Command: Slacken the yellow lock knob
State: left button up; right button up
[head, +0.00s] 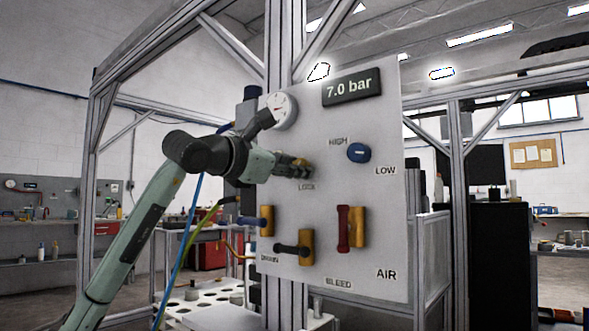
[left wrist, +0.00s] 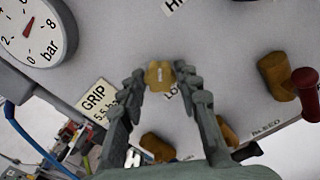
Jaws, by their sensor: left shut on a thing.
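The yellow lock knob (left wrist: 160,74) sits on the grey panel (head: 335,205), above the partly covered LOCK label. My left gripper (left wrist: 160,78) has its fingertips on both sides of the knob and is shut on it. In the head view my left gripper (head: 297,168) reaches the panel from the left and mostly hides the knob. A pale line shows on the knob's face in the left wrist view. My right gripper is not in view.
The panel also carries a round gauge (head: 283,111), a display (head: 352,87) reading 7.0 bar, a blue knob (head: 359,153) between HIGH and LOW, and a red-handled valve (head: 344,228). A dark-handled valve (head: 306,248) is below the gripper. Metal frame posts (head: 458,185) stand around.

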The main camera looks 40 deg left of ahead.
pick_arm(q)
jog(key=n, duration=0.8)
jog(key=shift+b, duration=0.4)
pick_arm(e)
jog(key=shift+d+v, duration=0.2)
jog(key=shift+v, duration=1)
pick_arm(q)
jog(key=shift+o, duration=0.2)
jog(key=o, duration=1.1)
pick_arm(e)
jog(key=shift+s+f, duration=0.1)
pick_arm(q)
jog(key=s, duration=0.8)
jog(key=s+a, duration=0.1)
jog(key=s, duration=0.3)
